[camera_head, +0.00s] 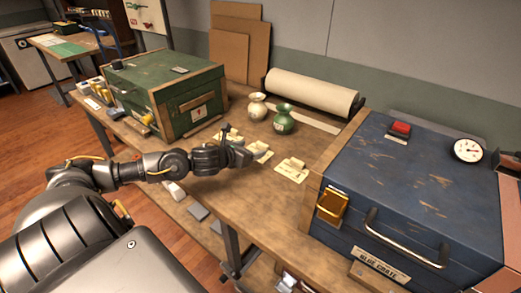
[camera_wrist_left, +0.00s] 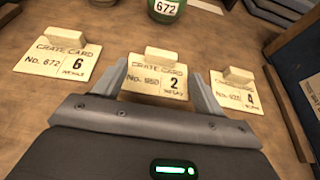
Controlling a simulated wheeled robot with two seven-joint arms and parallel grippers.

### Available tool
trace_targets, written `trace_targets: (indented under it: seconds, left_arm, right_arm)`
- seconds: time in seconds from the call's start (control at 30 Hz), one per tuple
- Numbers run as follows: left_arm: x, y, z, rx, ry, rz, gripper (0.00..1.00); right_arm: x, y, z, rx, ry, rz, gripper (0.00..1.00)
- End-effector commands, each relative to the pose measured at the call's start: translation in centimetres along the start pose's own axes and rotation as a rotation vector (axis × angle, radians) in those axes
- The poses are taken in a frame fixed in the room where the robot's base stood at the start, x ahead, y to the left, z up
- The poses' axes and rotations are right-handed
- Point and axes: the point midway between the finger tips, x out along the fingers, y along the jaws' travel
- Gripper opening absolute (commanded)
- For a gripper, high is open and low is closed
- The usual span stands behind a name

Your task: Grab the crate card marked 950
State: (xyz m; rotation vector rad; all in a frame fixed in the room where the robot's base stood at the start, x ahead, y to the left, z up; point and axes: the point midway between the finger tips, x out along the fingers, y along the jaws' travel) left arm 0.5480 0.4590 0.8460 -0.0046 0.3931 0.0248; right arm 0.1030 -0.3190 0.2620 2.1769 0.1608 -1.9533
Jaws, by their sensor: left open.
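The crate card marked No. 950 (camera_wrist_left: 152,82), a cream card with a raised block and a large 2, lies flat on the wooden bench in the left wrist view. It also shows in the head view (camera_head: 261,149), partly behind my gripper. My left gripper (camera_wrist_left: 156,72) is open, its fingers on either side of this card. I cannot tell whether they touch it. In the head view, my left gripper (camera_head: 256,154) is low over the row of cards. My right gripper is not in view.
Card No. 672 (camera_wrist_left: 60,58) lies left and another card (camera_wrist_left: 236,96) right of the middle card. A green vase (camera_head: 284,122) and a cream vase (camera_head: 257,107) stand behind. A green crate (camera_head: 165,88) and a blue crate (camera_head: 400,185) flank the bench space.

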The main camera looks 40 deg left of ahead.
Motion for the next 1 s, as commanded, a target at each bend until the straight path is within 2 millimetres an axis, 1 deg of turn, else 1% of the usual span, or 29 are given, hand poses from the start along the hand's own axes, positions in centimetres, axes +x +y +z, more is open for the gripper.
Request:
trace_targets:
  seconds: [0.27,0.37,0.5,0.6,0.87,0.9,1.0]
  left_arm:
    - [1.0,-0.1,0.2,-0.001,-0.001,-0.002,0.71]
    - [2.4,-0.2,0.3,-0.004,-0.001,-0.002,0.71]
    - [4.5,-0.1,0.2,-0.004,-0.001,-0.002,0.71]
    - [5.4,-0.2,0.2,-0.001,-0.001,-0.003,0.71]
    - [5.7,-0.2,0.0,0.001,0.001,-0.003,0.71]
    - [5.7,-0.2,0.0,0.001,0.001,-0.004,0.68]
    - [5.7,-0.2,0.0,0.001,0.001,-0.003,0.55]
  right_arm:
    - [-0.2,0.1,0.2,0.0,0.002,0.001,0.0]
    - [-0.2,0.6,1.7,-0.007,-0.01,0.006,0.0]
    - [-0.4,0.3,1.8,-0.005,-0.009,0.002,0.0]
    - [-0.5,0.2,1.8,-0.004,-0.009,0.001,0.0]
    - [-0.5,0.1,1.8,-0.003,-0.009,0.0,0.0]
    - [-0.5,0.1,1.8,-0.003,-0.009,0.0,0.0]
    - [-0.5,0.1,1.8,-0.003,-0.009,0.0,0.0]
